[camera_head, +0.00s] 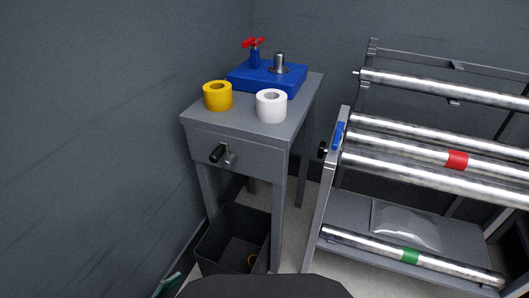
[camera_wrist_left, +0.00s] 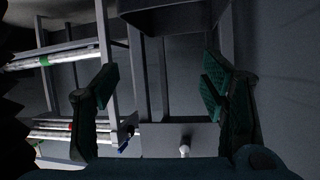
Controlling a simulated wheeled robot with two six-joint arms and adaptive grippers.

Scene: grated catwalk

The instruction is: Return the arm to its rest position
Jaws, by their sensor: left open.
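My left gripper (camera_wrist_left: 160,82) is open in the left wrist view, its two dark green-padded fingers wide apart with nothing between them. A small green piece of it (camera_head: 168,286) shows at the bottom edge of the head view, left of the dark bin. The rest of the left arm is out of the head view. My right gripper is in neither view.
A grey stand (camera_head: 240,146) bears a yellow roll (camera_head: 217,97), a white roll (camera_head: 271,107) and a blue block (camera_head: 262,84) with a red-handled valve. A dark bin (camera_head: 213,244) sits below. A pipe rack (camera_head: 326,208) stands right. A wall (camera_head: 90,130) rises left.

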